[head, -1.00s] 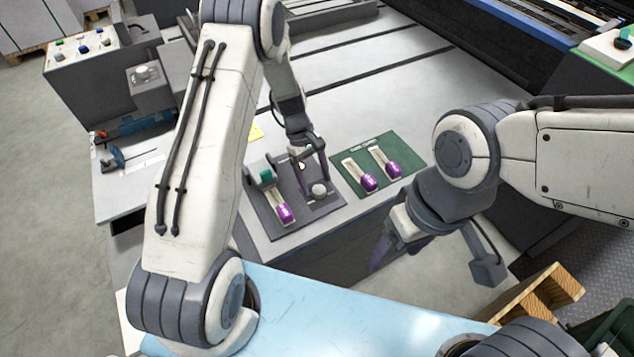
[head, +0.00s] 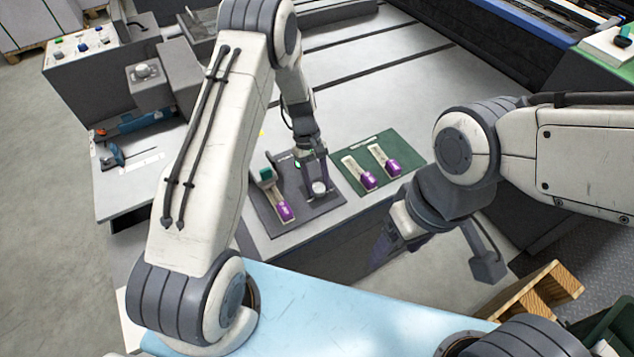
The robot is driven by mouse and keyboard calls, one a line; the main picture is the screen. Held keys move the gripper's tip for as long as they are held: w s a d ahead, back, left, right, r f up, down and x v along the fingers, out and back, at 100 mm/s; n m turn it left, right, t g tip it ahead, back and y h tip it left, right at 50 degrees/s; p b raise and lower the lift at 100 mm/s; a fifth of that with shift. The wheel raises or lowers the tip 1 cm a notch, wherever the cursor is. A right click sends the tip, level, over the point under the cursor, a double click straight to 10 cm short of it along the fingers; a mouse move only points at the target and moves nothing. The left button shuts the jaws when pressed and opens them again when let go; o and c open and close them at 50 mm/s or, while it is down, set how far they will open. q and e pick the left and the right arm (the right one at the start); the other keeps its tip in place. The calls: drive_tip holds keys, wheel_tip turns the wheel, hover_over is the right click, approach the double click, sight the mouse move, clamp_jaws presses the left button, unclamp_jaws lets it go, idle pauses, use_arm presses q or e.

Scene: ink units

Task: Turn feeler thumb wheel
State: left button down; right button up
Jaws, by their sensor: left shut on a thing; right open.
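A small round silver knob, which I take to be the feeler thumb wheel (head: 319,188), stands on a dark grey panel (head: 290,222) at the front edge of the grey table. My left gripper (head: 318,182) points down from above with its purple-grey fingers around the knob, shut on it. The fingers partly cover the knob, and its markings are too small to read. My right gripper (head: 385,245) is open and empty, hanging in front of the table to the right of the panel.
On the same panel, left of the knob, is a slider with a purple handle (head: 286,211) and a green piece. A green panel (head: 351,147) to the right carries two purple-handled sliders. The table behind the panels is mostly clear.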

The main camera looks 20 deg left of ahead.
use_arm(q)
drive_tip(key=shift+m+y, duration=0.3)
drive_tip(key=shift+m, duration=0.6)
drive_tip(key=shift+w, duration=0.1)
drive_tip(key=shift+c, duration=1.8)
unclamp_jaws()
drive_tip(key=shift+r, duration=0.1)
drive_tip(key=b+v, duration=0.2)
drive_tip(key=v, duration=0.8)
drive_tip(key=shift+w, duration=0.15)
drive_tip(key=shift+r, duration=0.1)
